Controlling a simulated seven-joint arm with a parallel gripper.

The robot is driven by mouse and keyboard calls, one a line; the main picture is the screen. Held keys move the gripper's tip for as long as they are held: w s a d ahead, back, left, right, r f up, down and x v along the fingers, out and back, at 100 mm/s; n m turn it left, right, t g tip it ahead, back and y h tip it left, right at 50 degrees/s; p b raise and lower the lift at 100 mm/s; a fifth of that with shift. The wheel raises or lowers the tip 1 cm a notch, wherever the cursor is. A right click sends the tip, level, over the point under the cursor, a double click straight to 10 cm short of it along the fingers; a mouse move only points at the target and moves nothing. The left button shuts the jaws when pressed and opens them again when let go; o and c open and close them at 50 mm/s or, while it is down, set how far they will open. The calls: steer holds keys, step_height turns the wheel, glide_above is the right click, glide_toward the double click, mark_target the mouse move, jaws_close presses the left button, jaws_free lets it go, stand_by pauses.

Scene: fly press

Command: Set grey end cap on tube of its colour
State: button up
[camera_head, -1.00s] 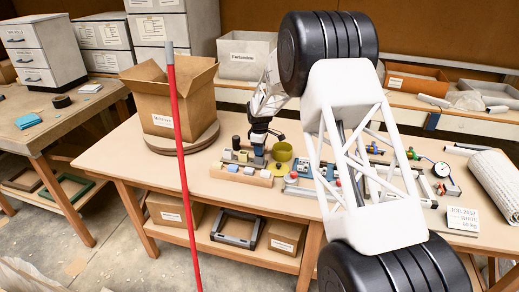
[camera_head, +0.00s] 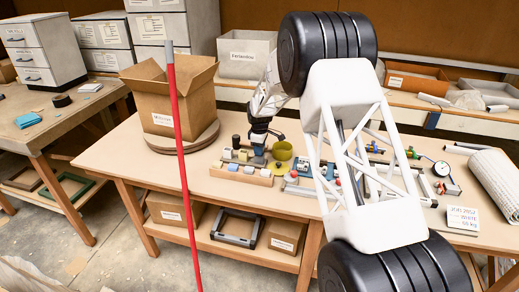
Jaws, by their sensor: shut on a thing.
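My gripper (camera_head: 258,156) is over the wooden block (camera_head: 240,176) with several small caps, at the middle of the bench. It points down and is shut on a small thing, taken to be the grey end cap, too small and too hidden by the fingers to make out. A whitish cap (camera_head: 249,170) and a grey one (camera_head: 233,167) sit along the block's front. A fixture with coloured tube ends (camera_head: 303,165) lies right of the block, partly hidden behind my arm. I cannot make out the grey tube.
An olive round dish (camera_head: 282,151) stands just right of my gripper. An open carton (camera_head: 170,97) on a round board stands at the left. A red pole (camera_head: 184,160) rises in front of the bench. A gauge (camera_head: 441,169) lies at the right.

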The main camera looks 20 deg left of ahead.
steer(key=shift+f, duration=0.6)
stand_by(1.3)
steer(key=o, duration=1.1)
steer(key=shift+r, duration=0.15)
steer(key=shift+r, duration=3.4)
